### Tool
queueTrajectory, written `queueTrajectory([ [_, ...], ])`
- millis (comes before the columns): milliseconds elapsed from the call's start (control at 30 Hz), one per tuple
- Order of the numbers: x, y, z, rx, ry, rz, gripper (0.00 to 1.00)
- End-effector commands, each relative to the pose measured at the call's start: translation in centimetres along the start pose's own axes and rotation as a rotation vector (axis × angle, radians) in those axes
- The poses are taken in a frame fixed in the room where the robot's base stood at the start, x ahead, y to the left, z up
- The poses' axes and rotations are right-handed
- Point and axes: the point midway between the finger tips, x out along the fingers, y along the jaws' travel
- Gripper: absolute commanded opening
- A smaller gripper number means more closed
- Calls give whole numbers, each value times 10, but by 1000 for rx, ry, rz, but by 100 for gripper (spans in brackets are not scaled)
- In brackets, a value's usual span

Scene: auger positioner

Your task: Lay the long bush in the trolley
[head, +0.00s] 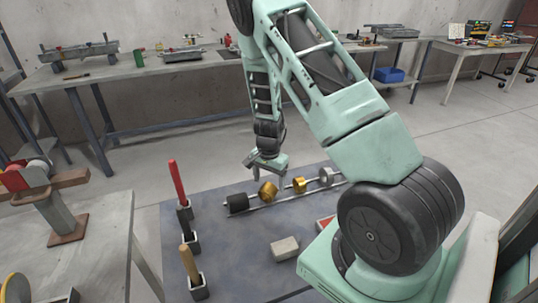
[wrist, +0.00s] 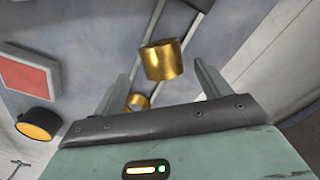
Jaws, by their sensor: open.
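Two gold bushes sit on a pair of pale rails on the blue-grey tabletop in the head view. The larger, longer-looking gold bush (head: 268,191) is nearer the black roller, and the smaller gold one (head: 299,185) is to its right. My gripper (head: 266,170) is above the rails, close to the larger bush. In the wrist view my gripper (wrist: 162,85) is open and empty. A gold bush (wrist: 163,62) shows between its fingers, and another gold ring (wrist: 138,102) is partly hidden by the gripper body. I cannot tell which part is the trolley.
A black roller (head: 237,203) and a silver ring (head: 326,176) are also on the rails. Upright handled tools (head: 177,185) stand in holders along the left edge. A pale block (head: 284,248) lies in front. A red-topped block (wrist: 40,72) and an orange-faced black cylinder (wrist: 37,124) show in the wrist view.

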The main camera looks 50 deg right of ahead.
Motion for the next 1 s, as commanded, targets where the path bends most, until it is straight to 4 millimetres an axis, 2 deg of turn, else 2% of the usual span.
queueTrajectory([
  [33,-13,-2,0,-3,2,-4,76],
  [300,-77,-2,0,-2,2,-5,76],
  [500,-119,-1,0,-2,1,-4,76],
  [700,-143,0,0,0,1,-2,76],
  [1000,-149,0,0,0,0,0,76],
])
